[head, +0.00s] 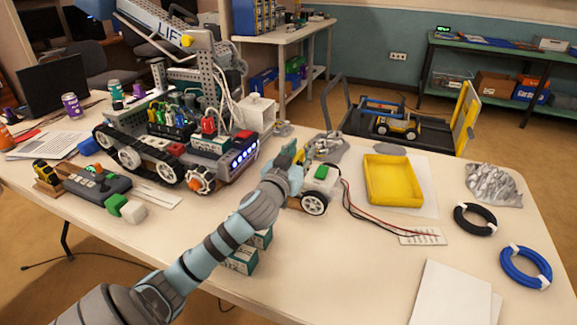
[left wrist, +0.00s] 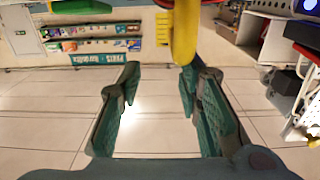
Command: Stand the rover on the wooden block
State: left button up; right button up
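The small white rover (head: 320,185) with a green top part and dark wheels stands on the table in the head view. Its left side is partly hidden behind my left gripper. My left gripper (head: 291,158) is beside it, at its left in the picture; I cannot tell whether they touch. In the left wrist view my left gripper (left wrist: 158,85) has its fingers apart, with nothing held between them. A brown block (head: 47,187), possibly the wooden block, lies at the table's left under a yellow and black item. My right gripper is in neither view.
A large tracked robot (head: 170,150) fills the left middle of the table (head: 345,270). Green-and-white boxes (head: 243,258) stand partly behind my left arm. A yellow tray (head: 393,181), black coil (head: 475,219) and blue coil (head: 526,266) lie to the right. Wires trail from the rover.

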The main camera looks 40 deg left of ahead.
pick_arm(q)
jog(key=p+v, duration=0.1)
jog(key=v, duration=0.9)
jog(key=shift+s+d, duration=0.2)
jog(key=shift+s, duration=0.05)
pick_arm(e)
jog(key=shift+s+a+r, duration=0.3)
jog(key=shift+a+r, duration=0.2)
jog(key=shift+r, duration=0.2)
